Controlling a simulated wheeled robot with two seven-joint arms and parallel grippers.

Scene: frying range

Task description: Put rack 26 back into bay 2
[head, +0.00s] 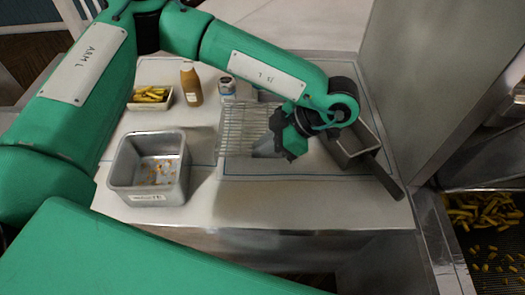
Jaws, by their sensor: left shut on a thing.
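A wire rack (236,130) of pale metal bars is over the white counter, right of its middle. I cannot read a number on it, and its right part is hidden behind my left gripper. My left gripper (286,143) comes in from above and is shut on the rack at its right side. I cannot tell whether the rack touches the counter. A blue outline (285,175) on the counter runs below and around the rack. No bay number is readable. My right gripper is not in view.
A steel pan (150,190) with orange crumbs stands at left. Behind it are a tray of fries (151,97), a brown bottle (192,84) and a small jar (227,87). A dark-handled scoop (382,176) lies right of the gripper. More fries (492,220) lie at far right.

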